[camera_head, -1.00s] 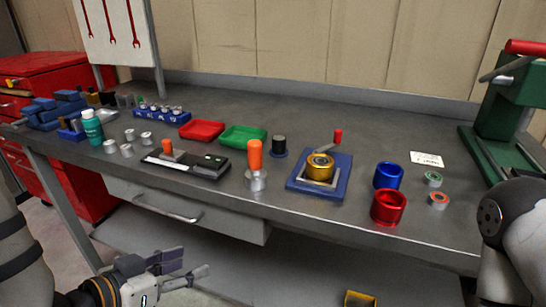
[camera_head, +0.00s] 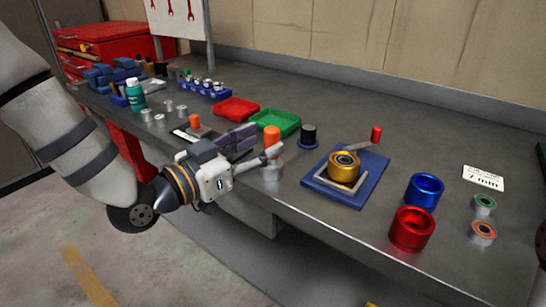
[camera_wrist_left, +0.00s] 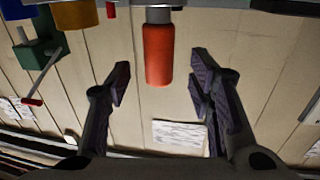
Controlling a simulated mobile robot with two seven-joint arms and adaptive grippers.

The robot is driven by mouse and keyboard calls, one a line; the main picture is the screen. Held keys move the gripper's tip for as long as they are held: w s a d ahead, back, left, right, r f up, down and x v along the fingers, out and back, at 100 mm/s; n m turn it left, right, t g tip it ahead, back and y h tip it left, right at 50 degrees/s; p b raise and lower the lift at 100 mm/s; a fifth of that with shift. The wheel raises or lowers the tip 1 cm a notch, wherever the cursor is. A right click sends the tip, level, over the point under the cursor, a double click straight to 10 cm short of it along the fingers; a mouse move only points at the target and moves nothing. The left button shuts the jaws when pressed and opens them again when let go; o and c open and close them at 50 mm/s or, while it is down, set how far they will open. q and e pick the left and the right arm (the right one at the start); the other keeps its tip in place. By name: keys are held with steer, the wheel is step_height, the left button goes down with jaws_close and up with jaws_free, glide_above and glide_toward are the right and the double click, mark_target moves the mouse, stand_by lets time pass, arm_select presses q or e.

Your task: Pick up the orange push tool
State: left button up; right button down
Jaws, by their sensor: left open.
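The orange push tool (camera_head: 271,138) stands upright on a silver metal cylinder (camera_head: 271,172) near the front edge of the bench. My left gripper (camera_head: 258,149) is open at the bench's front edge, its fingers pointing towards the tool. In the left wrist view, which looks upside down, the orange tool (camera_wrist_left: 158,55) appears centred between the two spread fingers, towards their tips. The fingers do not visibly touch it. The gripper hides part of the black fixture behind it.
A blue plate (camera_head: 318,183) with a gold cup (camera_head: 344,166) stands right of the tool. Red (camera_head: 236,107) and green (camera_head: 287,121) trays and a dark spool (camera_head: 308,136) lie behind. Blue (camera_head: 424,189) and red (camera_head: 411,229) cups stand further right. The back of the bench is clear.

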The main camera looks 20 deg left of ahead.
mark_target(266, 142)
arm_select(q)
steer(key=x, duration=0.3)
steer(key=shift+w+d+f, duration=0.2)
steer(key=shift+w+f, duration=0.05)
steer(key=shift+f, duration=0.05)
steer(key=shift+r, duration=0.1)
jaws_close()
